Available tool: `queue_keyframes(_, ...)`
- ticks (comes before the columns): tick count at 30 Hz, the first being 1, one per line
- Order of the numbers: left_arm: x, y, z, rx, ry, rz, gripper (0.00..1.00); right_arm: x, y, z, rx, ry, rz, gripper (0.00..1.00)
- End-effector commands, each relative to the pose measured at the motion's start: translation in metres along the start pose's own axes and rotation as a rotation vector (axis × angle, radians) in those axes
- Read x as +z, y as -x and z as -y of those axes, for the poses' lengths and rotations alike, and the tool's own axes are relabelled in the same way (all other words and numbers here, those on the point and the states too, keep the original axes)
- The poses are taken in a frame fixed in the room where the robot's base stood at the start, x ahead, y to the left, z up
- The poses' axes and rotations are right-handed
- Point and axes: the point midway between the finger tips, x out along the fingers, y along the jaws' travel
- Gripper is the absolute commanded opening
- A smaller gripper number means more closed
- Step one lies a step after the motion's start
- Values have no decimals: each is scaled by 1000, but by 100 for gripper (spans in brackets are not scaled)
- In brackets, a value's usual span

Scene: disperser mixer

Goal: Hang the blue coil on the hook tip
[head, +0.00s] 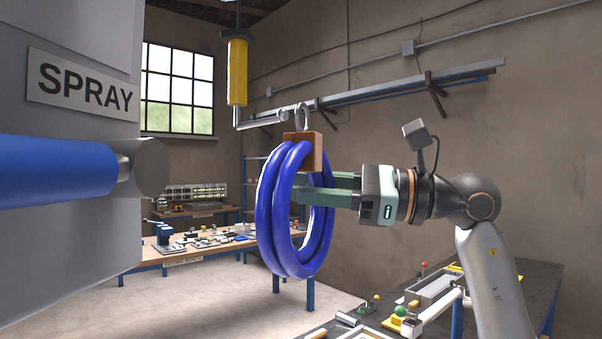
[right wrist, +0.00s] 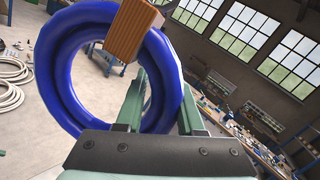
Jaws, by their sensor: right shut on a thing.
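The blue coil (head: 265,215) is a bundle of thick blue loops with a brown block (head: 313,150) clamped at its top. A metal ring (head: 301,116) stands up from the block. The hook (head: 262,122) is a grey bar under a yellow hanging body (head: 237,72); its tip points right. In the head view the ring is just right of the tip, with a small gap; depth between them is unclear. My right gripper (head: 300,188) is shut on the coil from the right. The right wrist view shows the coil (right wrist: 58,85) at the fingers (right wrist: 158,105). My left gripper is out of view.
A large grey panel with a SPRAY sign (head: 82,86) fills the left side. A blue bar with a grey end (head: 60,172) juts in before it. A workbench (head: 190,254) stands behind; another bench (head: 535,285) is at lower right. A wall rack (head: 400,88) runs behind.

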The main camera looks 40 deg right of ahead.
Motion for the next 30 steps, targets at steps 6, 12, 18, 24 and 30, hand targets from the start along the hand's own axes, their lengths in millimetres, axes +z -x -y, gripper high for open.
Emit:
queue_keyframes(6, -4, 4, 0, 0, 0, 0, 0, 2, -11, 0, -3, -2, 8, 0)
queue_keyframes(12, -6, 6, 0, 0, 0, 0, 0, 1, -21, 0, -3, -2, 9, 0)
queue_keyframes(18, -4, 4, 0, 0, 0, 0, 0, -6, -27, -4, -4, -2, 7, 0)
queue_keyframes(24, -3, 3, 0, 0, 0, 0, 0, -9, -30, -6, -5, 0, 9, 0)
queue_keyframes(30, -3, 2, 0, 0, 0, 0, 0, -11, -31, -6, -5, 0, 8, 0)
